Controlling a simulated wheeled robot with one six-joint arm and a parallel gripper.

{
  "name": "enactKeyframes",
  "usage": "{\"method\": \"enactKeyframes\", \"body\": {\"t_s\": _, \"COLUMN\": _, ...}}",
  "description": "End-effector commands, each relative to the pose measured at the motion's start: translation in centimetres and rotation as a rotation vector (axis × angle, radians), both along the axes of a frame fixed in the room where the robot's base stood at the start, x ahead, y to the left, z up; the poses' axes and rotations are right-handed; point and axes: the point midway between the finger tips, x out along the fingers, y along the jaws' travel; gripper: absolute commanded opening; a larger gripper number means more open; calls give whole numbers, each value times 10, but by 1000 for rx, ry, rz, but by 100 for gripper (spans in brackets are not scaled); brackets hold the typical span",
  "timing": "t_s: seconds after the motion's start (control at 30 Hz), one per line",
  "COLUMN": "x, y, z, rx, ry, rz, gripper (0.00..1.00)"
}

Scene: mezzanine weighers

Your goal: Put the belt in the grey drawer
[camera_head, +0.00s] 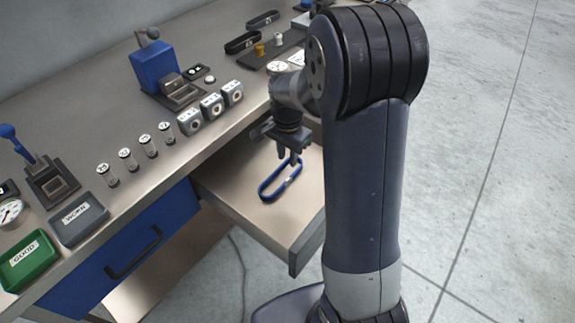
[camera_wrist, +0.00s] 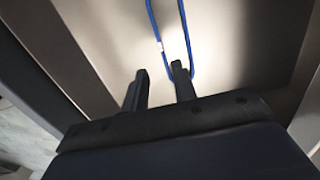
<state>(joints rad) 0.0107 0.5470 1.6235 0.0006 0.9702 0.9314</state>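A blue belt (camera_head: 272,196), a narrow closed loop with a small pale mark, appears to lie flat on the bottom of the pulled-out grey drawer (camera_head: 240,210). My gripper (camera_head: 289,161) points down over the drawer, just above the belt's far end. In the wrist view its two fingers (camera_wrist: 160,85) stand apart with nothing seen between them. The belt (camera_wrist: 153,25) shows there beyond the fingertips, one side passing close to the right finger. Whether that finger touches it I cannot tell. My arm hides part of the drawer's right side.
A shut blue drawer (camera_head: 125,262) is left of the open one. On the bench stand a blue device (camera_head: 153,66), several small dial blocks (camera_head: 211,106), several small cylinders (camera_head: 125,158), a green tray (camera_head: 28,260) and a grey tray (camera_head: 78,218). Two black belts (camera_head: 242,43) lie at the back.

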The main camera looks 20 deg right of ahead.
Motion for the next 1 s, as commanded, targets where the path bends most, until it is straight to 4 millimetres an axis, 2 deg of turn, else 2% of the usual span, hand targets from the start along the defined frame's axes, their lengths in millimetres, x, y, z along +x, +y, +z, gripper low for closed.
{"method": "enactKeyframes", "body": {"t_s": 0.1, "x": 1, "y": 0, "z": 16, "rx": 0, "ry": -3, "rz": 0, "gripper": 26}}
{"method": "enactKeyframes", "body": {"t_s": 0.23, "x": 0, "y": 0, "z": 24, "rx": 0, "ry": -1, "rz": 0, "gripper": 26}}
{"method": "enactKeyframes", "body": {"t_s": 1.0, "x": 0, "y": 0, "z": 24, "rx": 0, "ry": 0, "rz": 0, "gripper": 26}}
